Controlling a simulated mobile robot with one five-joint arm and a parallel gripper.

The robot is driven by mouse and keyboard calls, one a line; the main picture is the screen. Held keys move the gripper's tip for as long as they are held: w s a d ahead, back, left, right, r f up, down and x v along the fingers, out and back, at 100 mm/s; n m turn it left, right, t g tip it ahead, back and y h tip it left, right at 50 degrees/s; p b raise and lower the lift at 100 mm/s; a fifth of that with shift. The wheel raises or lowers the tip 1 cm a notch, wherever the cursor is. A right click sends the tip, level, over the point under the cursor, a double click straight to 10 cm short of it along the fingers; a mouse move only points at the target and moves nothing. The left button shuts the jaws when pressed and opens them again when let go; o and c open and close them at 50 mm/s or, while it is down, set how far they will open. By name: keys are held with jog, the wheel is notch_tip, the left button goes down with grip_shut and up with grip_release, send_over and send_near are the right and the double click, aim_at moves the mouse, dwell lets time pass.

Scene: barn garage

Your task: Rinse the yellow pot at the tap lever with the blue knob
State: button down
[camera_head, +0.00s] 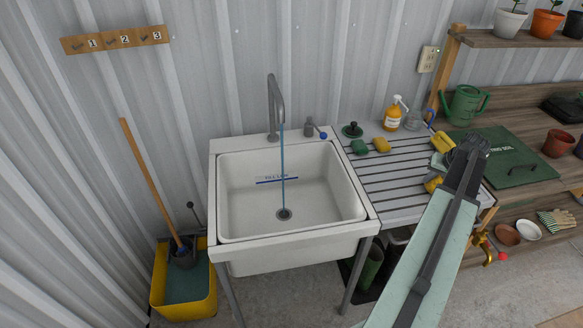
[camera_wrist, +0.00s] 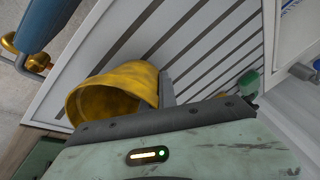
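The yellow pot (camera_wrist: 115,90) is on the ribbed drainboard (camera_head: 385,180) right of the sink, with its mouth facing left in the wrist view. In the head view only part of the pot (camera_head: 433,185) shows beside my arm. My gripper (camera_head: 468,150) is over the drainboard's right side. In the wrist view a grey finger stands close against the pot's right side; whether it grips the pot is not clear. The tap lever with the blue knob (camera_head: 323,135) is at the sink's back right. A thin blue stream runs from the tap (camera_head: 275,100) into the sink (camera_head: 235,195).
A green sponge (camera_head: 359,147), a yellow sponge (camera_head: 381,145) and an orange soap bottle (camera_head: 393,115) stand at the drainboard's back. Another yellow item (camera_head: 443,141) is near my gripper. A green watering can (camera_head: 466,104) stands on the wooden bench. The sink basin holds no objects.

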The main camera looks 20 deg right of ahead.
dwell(0.4)
jog(key=shift+s+a, duration=0.4)
jog(key=shift+w+d, duration=0.1)
jog(key=shift+w+d, duration=0.35)
jog(key=shift+w, duration=0.05)
jog(key=shift+s+a, duration=0.1)
dwell(0.3)
jog(key=shift+s+a, duration=0.3)
jog(key=shift+s, duration=0.1)
jog(key=shift+w+d, duration=0.1)
jog(key=shift+w+d, duration=0.3)
jog(key=shift+w, duration=0.1)
